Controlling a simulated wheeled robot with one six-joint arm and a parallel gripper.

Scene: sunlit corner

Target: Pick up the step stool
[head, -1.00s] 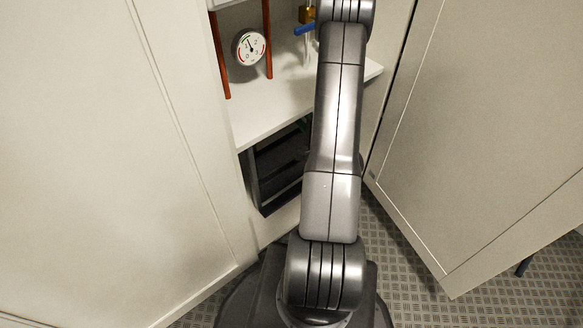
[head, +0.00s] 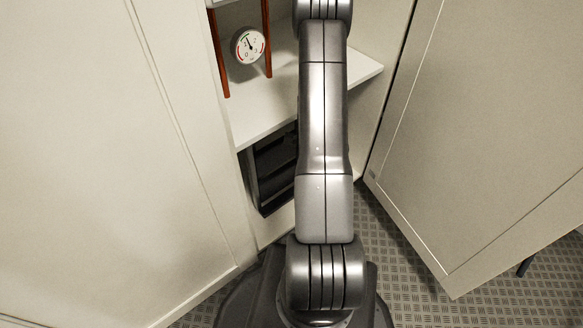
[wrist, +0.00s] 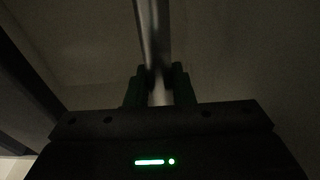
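My gripper (wrist: 160,88) shows in the dark wrist view, with two dark fingers. A pale metal bar (wrist: 152,35) runs down from the top edge into the space between them. The fingers stand close on both sides of the bar, and I cannot tell whether they press on it. I cannot tell whether the bar belongs to the step stool. In the head view my arm runs up out of the picture and the gripper is out of sight. No step stool can be clearly made out there.
A black object with ledges (head: 273,170) sits in the opening under a white shelf (head: 262,108), partly hidden by my arm. A round gauge (head: 247,46) hangs between copper pipes. White panels stand at left (head: 90,150) and right (head: 490,130). Patterned floor (head: 400,265) shows between them.

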